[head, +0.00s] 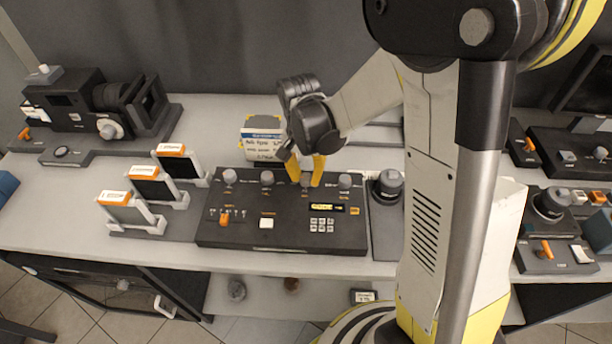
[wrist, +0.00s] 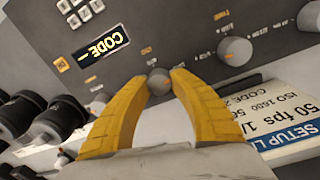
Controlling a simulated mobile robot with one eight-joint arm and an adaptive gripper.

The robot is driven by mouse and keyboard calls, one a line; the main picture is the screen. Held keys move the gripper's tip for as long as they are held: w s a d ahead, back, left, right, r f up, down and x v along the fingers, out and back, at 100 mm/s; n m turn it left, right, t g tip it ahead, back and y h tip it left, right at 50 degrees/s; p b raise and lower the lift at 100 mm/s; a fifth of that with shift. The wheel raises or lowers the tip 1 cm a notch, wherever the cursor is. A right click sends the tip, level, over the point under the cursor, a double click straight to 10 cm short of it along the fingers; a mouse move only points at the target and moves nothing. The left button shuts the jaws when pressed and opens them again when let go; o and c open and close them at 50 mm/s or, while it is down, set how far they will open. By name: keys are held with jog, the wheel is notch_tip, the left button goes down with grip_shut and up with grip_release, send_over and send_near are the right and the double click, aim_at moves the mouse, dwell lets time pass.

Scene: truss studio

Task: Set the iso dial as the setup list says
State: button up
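A dark control panel (head: 215,240) on the bench bears a row of several grey dials along its back edge. My gripper (head: 305,179) points down over the third dial from the left. In the wrist view the gripper's yellow fingers (wrist: 160,74) stand apart, one on each side of that small grey dial (wrist: 158,84), which shows an orange mark. I cannot tell whether they touch it. Dial labels are too small to read. The setup list (head: 262,143) stands behind the panel; in the wrist view the setup list (wrist: 290,112) shows "50 fps", "ISO 1600" and part of a code line.
The panel has a lit display (wrist: 105,46) reading "CODE", a keypad (head: 321,225), an orange switch (head: 225,219) and a white button (head: 266,224). Small framed holders (head: 152,188) stand left. A camera (head: 75,102) sits back left. A grey-topped knob unit (head: 388,183) stands right of the panel.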

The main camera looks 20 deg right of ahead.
aim_at(304, 176)
jog(key=o, duration=0.4)
jog(key=shift+w, duration=0.1)
jog(key=shift+r, duration=0.15)
jog(key=r, duration=1.1)
jog(key=shift+w+a+r, duration=0.15)
jog(key=shift+a+r, duration=0.1)
jog(key=shift+r, duration=0.1)
jog(key=s+r+n+t, duration=0.1)
jog(key=s+n+t, duration=0.1)
jog(key=s, duration=0.2)
jog(key=s+r+n+t, duration=0.1)
jog(key=s+n+t, duration=0.2)
jog(key=s, duration=0.1)
jog(key=s+r+n+t+b, duration=0.1)
jog(key=s+r+n+t, duration=0.1)
jog(key=s, duration=0.2)
jog(key=shift+s+d+n+t, duration=0.25)
jog(key=shift+s+n+t, duration=0.05)
jog(key=shift+s, duration=0.1)
